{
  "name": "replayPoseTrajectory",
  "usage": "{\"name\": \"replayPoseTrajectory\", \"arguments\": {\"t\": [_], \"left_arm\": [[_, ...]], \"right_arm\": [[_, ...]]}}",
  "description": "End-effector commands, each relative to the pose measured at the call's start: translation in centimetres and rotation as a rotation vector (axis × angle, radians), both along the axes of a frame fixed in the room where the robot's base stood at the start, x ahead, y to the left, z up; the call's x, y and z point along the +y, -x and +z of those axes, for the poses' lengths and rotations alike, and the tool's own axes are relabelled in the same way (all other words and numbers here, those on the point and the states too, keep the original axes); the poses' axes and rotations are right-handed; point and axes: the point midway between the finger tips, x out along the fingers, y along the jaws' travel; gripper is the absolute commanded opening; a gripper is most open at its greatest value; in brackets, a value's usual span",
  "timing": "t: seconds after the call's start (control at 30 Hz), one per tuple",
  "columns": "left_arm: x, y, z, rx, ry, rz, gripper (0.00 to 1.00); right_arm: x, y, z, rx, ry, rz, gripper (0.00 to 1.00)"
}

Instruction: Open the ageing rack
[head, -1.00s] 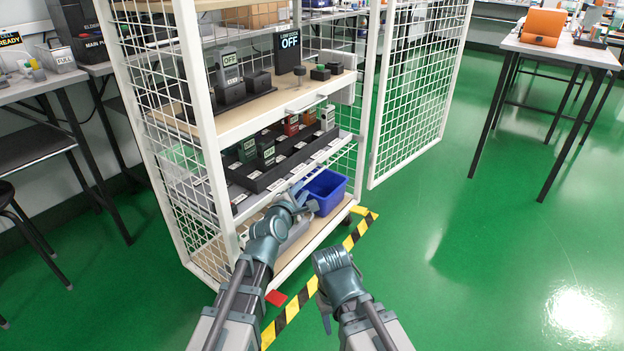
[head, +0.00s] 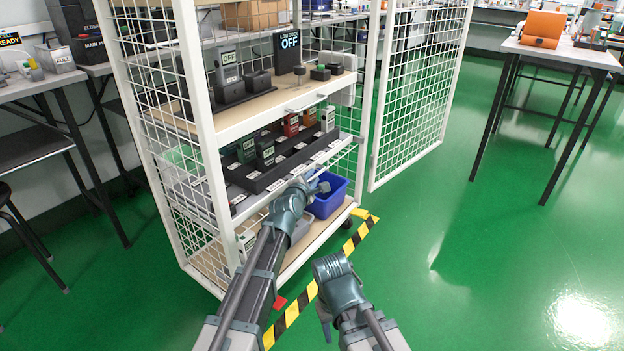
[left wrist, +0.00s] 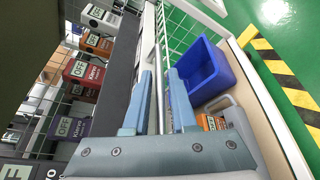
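The ageing rack (head: 213,150) is a white frame with wire mesh sides and a mesh door (head: 418,90) that stands swung open on the right. Its middle shelf is a tray (head: 255,200) carrying black holders with several small testers (head: 265,150). My left gripper (head: 318,184) is at this tray's front edge, above a blue bin. In the left wrist view its fingers (left wrist: 160,95) are apart, with a thin pale bar (left wrist: 160,60) running between them. I cannot see contact with the bar. My right gripper (head: 325,318) hangs low in front of the rack; its fingertips are unclear.
The blue bin (head: 328,200) and a grey container (head: 300,228) sit on the bottom shelf. The upper shelf (head: 250,118) has a bar handle (head: 305,104). Striped floor tape (head: 358,232) runs before the rack. Green floor is clear to the right, up to a table (head: 565,52).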

Motion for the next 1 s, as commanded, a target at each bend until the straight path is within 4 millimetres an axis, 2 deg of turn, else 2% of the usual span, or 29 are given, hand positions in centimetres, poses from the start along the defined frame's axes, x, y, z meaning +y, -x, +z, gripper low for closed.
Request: {"name": "replayPoseTrajectory", "arguments": {"t": [0.03,0.17,0.2,1.0], "left_arm": [[-0.01,0.02,0.00,0.000,0.000,0.000,0.25],[0.00,0.02,0.00,0.000,0.000,0.000,0.01],[0.00,0.02,0.00,0.000,0.000,0.000,0.00],[0.01,0.05,-0.02,0.001,0.000,-0.001,0.00]], "right_arm": [[0.00,0.00,0.00,0.000,0.000,0.000,0.50],[0.00,0.00,0.00,0.000,0.000,0.000,0.50],[0.00,0.00,0.00,0.000,0.000,0.000,0.50],[0.00,0.00,0.00,0.000,0.000,0.000,0.50]]}}
